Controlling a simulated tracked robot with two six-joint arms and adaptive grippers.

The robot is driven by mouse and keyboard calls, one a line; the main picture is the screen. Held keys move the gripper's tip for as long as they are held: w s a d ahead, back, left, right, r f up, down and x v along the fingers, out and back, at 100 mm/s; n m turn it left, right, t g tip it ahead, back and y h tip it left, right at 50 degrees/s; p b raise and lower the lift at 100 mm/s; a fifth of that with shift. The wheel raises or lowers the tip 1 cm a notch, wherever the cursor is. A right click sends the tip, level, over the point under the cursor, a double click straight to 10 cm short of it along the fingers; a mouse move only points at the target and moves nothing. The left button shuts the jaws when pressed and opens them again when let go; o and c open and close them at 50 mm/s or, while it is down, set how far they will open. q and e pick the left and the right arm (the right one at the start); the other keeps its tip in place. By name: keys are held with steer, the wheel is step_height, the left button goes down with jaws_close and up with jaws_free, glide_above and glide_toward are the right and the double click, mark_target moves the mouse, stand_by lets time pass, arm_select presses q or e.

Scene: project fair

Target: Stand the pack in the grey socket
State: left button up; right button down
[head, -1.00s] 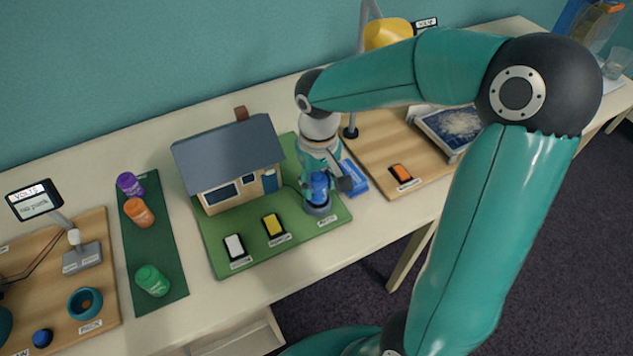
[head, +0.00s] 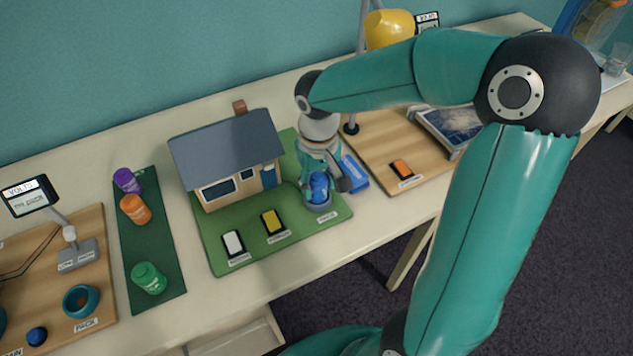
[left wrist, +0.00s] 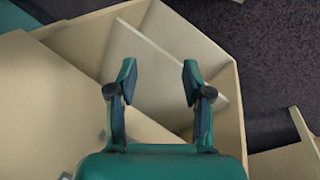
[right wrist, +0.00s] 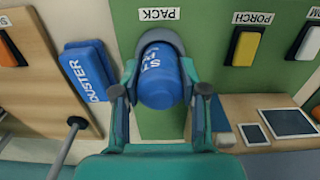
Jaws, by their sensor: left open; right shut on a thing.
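The blue pack (head: 320,187) is over the grey socket (head: 321,208) on the green house board, its lower end at the socket's rim. My right gripper (head: 327,184) is shut on the pack. In the right wrist view, the pack (right wrist: 160,78) sits between the fingers, with the socket (right wrist: 163,38) curving around its far side beside the PACK label. Its base is hidden, so I cannot tell whether it is fully seated. My left gripper (left wrist: 158,85) is open and empty in the left wrist view, above pale panels below the table; it is outside the head view.
The model house (head: 227,165) stands left of the socket, a blue duster (head: 354,173) just right. White (head: 233,243) and yellow (head: 273,222) switches lie in front. Purple, orange and green bottles stand on a dark green mat (head: 161,225). The teal ring (head: 82,301) is farther left.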

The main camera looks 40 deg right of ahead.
mark_target(318, 178)
steer(key=shift+f+b, duration=0.3)
steer(key=shift+f, duration=0.1)
steer(key=c, duration=0.9)
jaws_free()
steer(key=shift+r, duration=0.15)
steer(key=shift+r+p, duration=4.35)
steer(key=shift+r, duration=1.1)
steer(key=shift+s+f, duration=0.1)
